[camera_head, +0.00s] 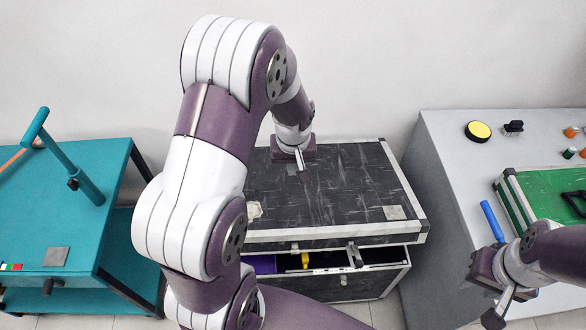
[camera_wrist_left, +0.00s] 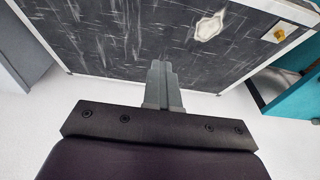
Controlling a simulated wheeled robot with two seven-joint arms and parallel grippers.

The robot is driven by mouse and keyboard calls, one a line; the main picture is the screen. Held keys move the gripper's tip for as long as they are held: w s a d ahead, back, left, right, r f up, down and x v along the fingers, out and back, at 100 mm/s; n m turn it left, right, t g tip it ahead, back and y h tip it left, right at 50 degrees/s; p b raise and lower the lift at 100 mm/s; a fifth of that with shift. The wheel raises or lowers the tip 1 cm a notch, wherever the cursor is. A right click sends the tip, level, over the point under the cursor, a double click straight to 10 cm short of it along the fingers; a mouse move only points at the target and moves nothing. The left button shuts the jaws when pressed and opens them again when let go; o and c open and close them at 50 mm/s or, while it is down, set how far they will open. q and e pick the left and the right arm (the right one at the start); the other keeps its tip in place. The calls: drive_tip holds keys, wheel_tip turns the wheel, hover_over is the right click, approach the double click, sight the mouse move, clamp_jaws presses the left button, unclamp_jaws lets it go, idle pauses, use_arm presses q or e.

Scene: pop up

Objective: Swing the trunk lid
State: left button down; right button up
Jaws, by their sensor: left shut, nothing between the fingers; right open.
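The trunk (camera_head: 345,290) is black with silver edges and stands in the middle of the head view. Its scuffed black lid (camera_head: 350,195) is slightly raised, with a gap along the front through which the inside shows. My left gripper (camera_head: 304,176) is shut and empty, over the rear part of the lid; I cannot tell whether it touches. In the left wrist view, its closed fingers (camera_wrist_left: 162,85) stand in front of the lid surface (camera_wrist_left: 110,40). My right gripper (camera_head: 496,308) is open and empty at the lower right, apart from the trunk.
Inside the trunk, a yellow item (camera_head: 305,260) and a purple item (camera_head: 262,264) show. A teal table (camera_head: 95,160) with a lever stands at the left. A grey table (camera_head: 445,150) at the right holds a green-topped case (camera_head: 545,190), a blue handle (camera_head: 492,220) and small knobs. A wall is behind.

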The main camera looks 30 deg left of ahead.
use_arm(q)
drive_tip(key=w+a+r+p, duration=0.2)
drive_tip(key=w+r+p, duration=0.1)
drive_tip(key=r+p, duration=0.2)
drive_tip(key=shift+r, duration=0.5)
drive_tip(key=c, duration=1.8)
unclamp_jaws()
drive_tip(key=o, duration=0.4)
drive_tip(key=shift+o, duration=0.2)
wheel_tip(320, 180, up, 12)
drive_tip(key=s+d+b, duration=0.1)
drive_tip(key=shift+s+r, duration=0.25)
